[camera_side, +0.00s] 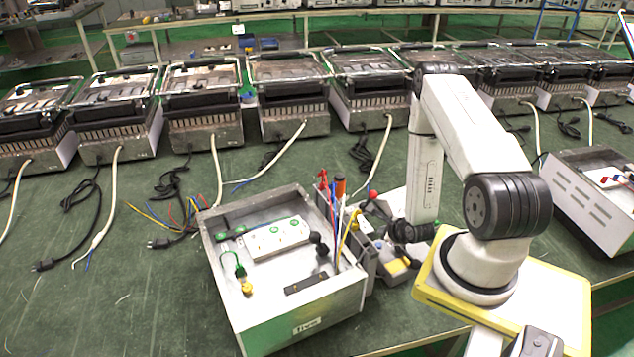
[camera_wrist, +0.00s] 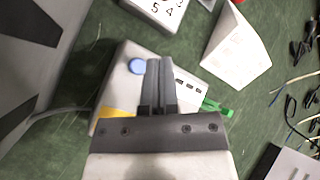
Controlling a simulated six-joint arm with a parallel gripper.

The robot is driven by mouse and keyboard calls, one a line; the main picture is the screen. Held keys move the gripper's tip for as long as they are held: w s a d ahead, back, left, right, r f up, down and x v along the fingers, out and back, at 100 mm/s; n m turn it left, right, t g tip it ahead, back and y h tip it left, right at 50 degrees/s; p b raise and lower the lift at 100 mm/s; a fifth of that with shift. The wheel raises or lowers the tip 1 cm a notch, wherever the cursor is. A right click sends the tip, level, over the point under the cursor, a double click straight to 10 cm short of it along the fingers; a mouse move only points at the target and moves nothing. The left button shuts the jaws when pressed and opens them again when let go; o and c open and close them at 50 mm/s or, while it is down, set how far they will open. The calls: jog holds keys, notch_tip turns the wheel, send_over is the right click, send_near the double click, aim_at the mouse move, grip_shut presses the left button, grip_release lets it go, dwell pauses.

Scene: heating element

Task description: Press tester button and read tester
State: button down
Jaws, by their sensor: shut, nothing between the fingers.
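In the wrist view, a light grey device with a yellow corner, likely the tester (camera_wrist: 108,92), lies under my gripper (camera_wrist: 158,62). It has a round blue button (camera_wrist: 136,67), just left of my fingertips. The fingers are closed together and hold nothing; I cannot tell whether they touch the device, and they hide its middle. A green connector (camera_wrist: 215,107) sticks out at its right. A white block with dark digits (camera_wrist: 163,12) is cut off at the top edge.
An open metal box (camera_side: 335,305) with a white socket strip (camera_side: 277,238) stands left of my arm. Tools stand upright at its right side. A white wedge-shaped piece (camera_wrist: 238,52) lies right of the device in the wrist view. Several grills with cables line the back.

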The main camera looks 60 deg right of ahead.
aim_at(381, 246)
jog(key=shift+f, duration=1.35)
jog(key=shift+f, duration=0.9)
dwell(2.2)
jog(key=shift+r, duration=0.9)
dwell(0.3)
jog(key=shift+r, duration=2.5)
